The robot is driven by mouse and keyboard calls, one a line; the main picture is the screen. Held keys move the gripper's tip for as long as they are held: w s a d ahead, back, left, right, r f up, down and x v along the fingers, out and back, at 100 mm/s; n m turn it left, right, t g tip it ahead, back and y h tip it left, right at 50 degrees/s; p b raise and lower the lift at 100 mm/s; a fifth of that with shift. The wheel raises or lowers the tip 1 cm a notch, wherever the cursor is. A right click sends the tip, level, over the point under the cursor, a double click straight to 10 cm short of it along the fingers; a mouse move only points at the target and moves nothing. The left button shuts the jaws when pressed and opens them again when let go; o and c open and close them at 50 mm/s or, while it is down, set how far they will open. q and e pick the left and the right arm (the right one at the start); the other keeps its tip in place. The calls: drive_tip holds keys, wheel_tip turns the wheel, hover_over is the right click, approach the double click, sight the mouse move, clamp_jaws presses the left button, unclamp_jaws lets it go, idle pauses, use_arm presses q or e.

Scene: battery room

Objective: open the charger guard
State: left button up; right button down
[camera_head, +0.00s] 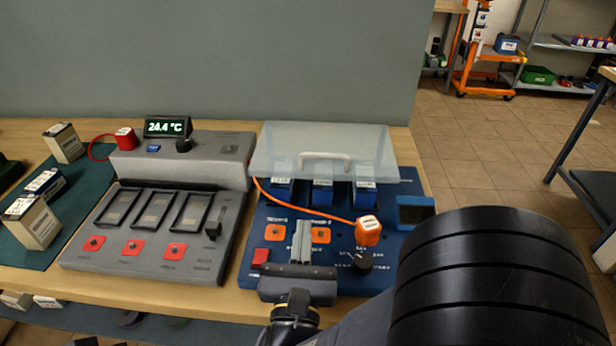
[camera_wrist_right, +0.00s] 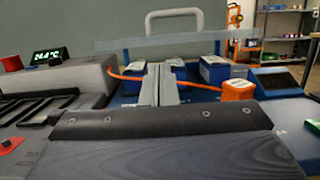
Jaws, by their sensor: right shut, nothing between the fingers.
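The charger guard (camera_head: 375,148) is a clear panel with a pale handle (camera_head: 326,160), over the back of the blue charger (camera_head: 408,186). It also shows in the right wrist view, nearly edge-on, with its handle (camera_wrist_right: 174,20) standing up. I cannot tell how far the guard is tilted. My right gripper (camera_head: 301,228) is shut and empty above the charger's front panel, short of the handle and apart from it. Its fingers (camera_wrist_right: 160,78) point toward the guard. My left gripper is not in view.
An orange plug (camera_head: 368,231) on an orange cable stands right of my right gripper. A grey charger (camera_head: 150,262) with empty slots and a temperature display (camera_head: 167,126) is at left. Loose batteries (camera_head: 64,143) stand far left. A grey wall (camera_head: 220,60) rises behind.

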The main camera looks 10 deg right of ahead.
sight(310, 177)
drive_tip(key=x, duration=0.7)
drive_tip(key=shift+w+d, duration=0.2)
drive_tip(key=shift+w, duration=0.05)
drive_tip(key=shift+w+d+r+p, duration=0.1)
drive_tip(key=shift+w+r+p, duration=0.2)
drive_tip(key=shift+r, duration=0.3)
drive_tip(key=shift+w+d+r+p, duration=0.1)
drive_tip(key=shift+w+r+p, duration=0.15)
drive_tip(key=shift+r, duration=0.35)
drive_tip(key=shift+w+d+r+p, duration=0.1)
drive_tip(key=shift+w+r+p, duration=0.2)
drive_tip(key=shift+r, duration=0.3)
